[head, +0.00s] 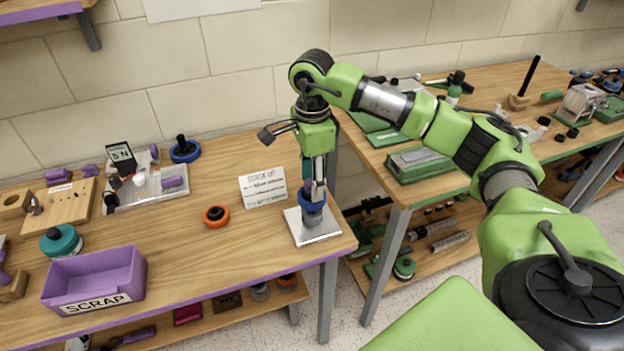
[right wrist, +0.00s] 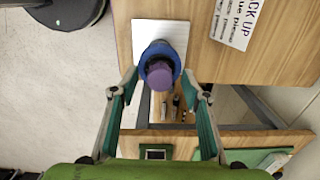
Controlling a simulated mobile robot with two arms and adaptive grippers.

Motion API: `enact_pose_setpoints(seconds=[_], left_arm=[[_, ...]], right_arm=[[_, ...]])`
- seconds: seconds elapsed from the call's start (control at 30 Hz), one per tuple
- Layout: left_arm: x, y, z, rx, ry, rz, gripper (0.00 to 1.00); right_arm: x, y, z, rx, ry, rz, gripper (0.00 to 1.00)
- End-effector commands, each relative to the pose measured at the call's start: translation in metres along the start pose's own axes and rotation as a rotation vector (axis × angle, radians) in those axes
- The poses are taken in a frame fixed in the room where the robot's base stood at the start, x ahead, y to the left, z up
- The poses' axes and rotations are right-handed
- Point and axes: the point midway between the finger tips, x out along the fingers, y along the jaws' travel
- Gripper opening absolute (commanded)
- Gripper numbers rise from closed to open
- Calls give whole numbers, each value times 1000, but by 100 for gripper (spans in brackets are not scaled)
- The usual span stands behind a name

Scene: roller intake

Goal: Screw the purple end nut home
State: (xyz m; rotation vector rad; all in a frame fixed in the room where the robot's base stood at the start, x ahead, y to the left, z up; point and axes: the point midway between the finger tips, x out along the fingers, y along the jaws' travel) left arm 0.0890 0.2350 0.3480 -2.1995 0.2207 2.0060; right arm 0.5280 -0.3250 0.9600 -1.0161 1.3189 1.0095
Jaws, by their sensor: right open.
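The purple end nut (right wrist: 159,75) sits at the near end of the stack in the right wrist view, in front of a blue ring (right wrist: 162,52). In the head view the blue ring (head: 312,206) and greyish parts of the stack stand upright on a white square plate (head: 325,235). My right gripper (right wrist: 161,88) is open, one finger on each side of the nut, with a visible gap to both. In the head view it points down over the stack, and its fingers partly hide the nut. I cannot tell how far the nut is screwed on. My left gripper is not in view.
A "STACK UP" card (head: 263,187) and an orange-and-black ring (head: 216,216) lie left of the plate. A purple SCRAP bin (head: 95,279) is at front left. The plate is near the table's right edge. A second table (head: 460,190) stands beyond a gap at right.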

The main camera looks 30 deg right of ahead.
Motion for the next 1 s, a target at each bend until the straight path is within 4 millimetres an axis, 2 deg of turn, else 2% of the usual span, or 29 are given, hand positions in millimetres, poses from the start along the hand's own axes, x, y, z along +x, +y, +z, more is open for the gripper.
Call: enact_pose_setpoints(seconds=[0.03, 0.2, 0.4, 0.73, 1.0], left_arm=[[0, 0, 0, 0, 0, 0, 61], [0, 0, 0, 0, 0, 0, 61], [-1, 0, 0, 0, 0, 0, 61], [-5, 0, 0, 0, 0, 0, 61], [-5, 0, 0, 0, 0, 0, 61]], right_arm=[[0, 0, 0, 0, 0, 0, 43], [0, 0, 0, 1, 0, 0, 0], [0, 0, 0, 35, 0, 0, 0], [0, 0, 0, 381, 2, 0, 0], [0, 0, 0, 404, 2, 0, 0]])
